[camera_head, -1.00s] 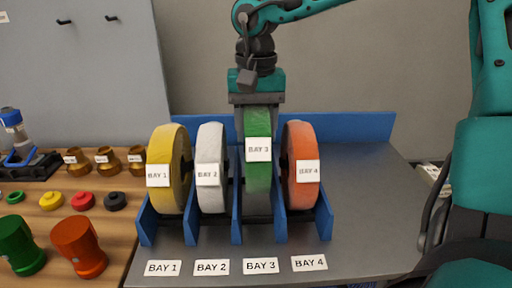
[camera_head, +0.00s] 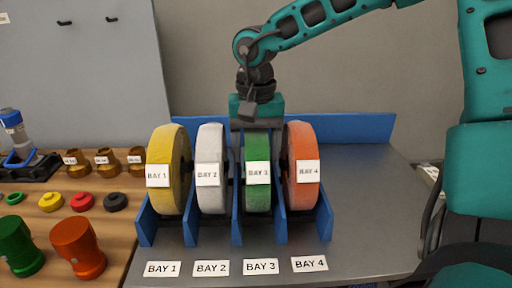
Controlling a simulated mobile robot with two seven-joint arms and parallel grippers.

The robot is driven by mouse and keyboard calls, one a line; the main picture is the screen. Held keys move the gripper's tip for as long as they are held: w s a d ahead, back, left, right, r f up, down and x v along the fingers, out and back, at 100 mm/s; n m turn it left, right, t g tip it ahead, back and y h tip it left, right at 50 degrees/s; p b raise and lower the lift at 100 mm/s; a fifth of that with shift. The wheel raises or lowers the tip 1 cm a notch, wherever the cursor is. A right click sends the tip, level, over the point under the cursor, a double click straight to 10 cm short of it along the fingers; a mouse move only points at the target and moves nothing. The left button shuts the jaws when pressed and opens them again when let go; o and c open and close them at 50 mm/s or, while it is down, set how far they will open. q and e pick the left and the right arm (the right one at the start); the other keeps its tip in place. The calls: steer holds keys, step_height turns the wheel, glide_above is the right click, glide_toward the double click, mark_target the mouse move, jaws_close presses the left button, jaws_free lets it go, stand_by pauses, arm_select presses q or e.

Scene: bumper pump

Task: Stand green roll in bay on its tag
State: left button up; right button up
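The green roll (camera_head: 257,148) stands upright in the third slot of the blue rack, between the white roll (camera_head: 211,150) and the orange roll (camera_head: 301,144). Its BAY 3 tag (camera_head: 258,173) faces me, level with the other rolls' tags. The BAY 3 table label (camera_head: 261,267) lies in front of that slot. My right gripper (camera_head: 257,127) is directly above the green roll, at its top edge, and appears shut on it; its fingertips are mostly hidden. Whether the roll touches the slot's bottom is hard to tell. My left gripper is not in view.
The yellow roll (camera_head: 168,147) stands in the first slot. Blue dividers (camera_head: 236,222) separate the slots closely. A wooden bench (camera_head: 103,240) at left holds cups, discs and brass parts. The grey table (camera_head: 372,215) is clear right of the rack.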

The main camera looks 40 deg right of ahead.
steer(key=shift+o, duration=0.6)
steer(key=shift+r, duration=0.1)
step_height(320, 180, up, 12)
steer(key=shift+r+p, duration=0.1)
steer(key=shift+p, duration=0.4)
